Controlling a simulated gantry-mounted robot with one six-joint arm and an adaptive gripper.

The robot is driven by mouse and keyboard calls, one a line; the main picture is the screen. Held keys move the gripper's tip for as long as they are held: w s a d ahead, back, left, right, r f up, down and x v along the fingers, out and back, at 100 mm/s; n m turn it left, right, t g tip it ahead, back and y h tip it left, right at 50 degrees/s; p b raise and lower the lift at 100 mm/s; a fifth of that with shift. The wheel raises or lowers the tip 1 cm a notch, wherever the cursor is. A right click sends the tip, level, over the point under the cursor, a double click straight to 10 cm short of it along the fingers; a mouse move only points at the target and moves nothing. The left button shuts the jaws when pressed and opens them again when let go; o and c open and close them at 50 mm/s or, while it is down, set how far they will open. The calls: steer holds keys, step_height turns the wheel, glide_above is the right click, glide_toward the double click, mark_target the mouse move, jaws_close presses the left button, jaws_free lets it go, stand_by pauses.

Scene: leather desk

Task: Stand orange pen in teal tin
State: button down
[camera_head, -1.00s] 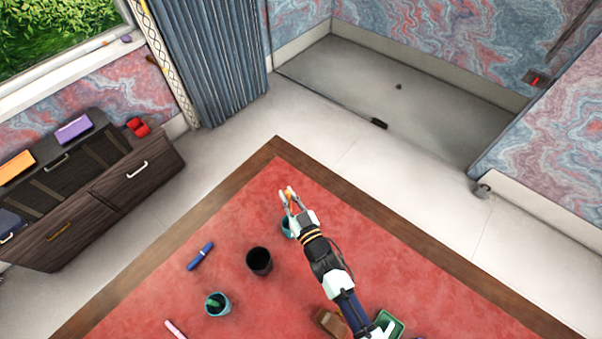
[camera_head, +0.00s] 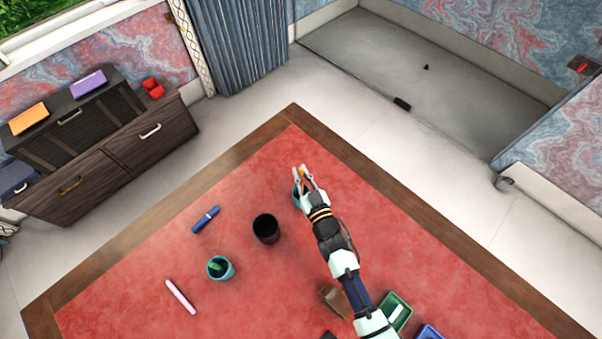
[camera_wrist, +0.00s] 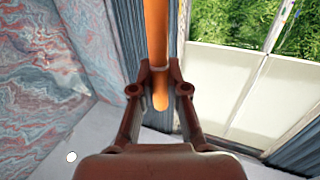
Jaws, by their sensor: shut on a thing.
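My gripper (camera_head: 302,174) is shut on the orange pen (camera_wrist: 157,35). In the wrist view the pen passes between the fingertips, with a short rounded end showing below them and the rest running out of the top of the frame. In the head view only a small orange spot of it (camera_head: 303,171) shows at the fingertips.
A blue pen (camera_head: 206,219) and a pink pen (camera_head: 181,297) lie on the left. A brown block (camera_head: 334,300), a green tray (camera_head: 397,311) and a blue container (camera_head: 429,332) are near my arm.

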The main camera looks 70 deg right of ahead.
steer(key=shift+f+b, duration=2.8)
steer(key=shift+f, duration=0.5)
steer(key=c, duration=1.1)
jaws_free()
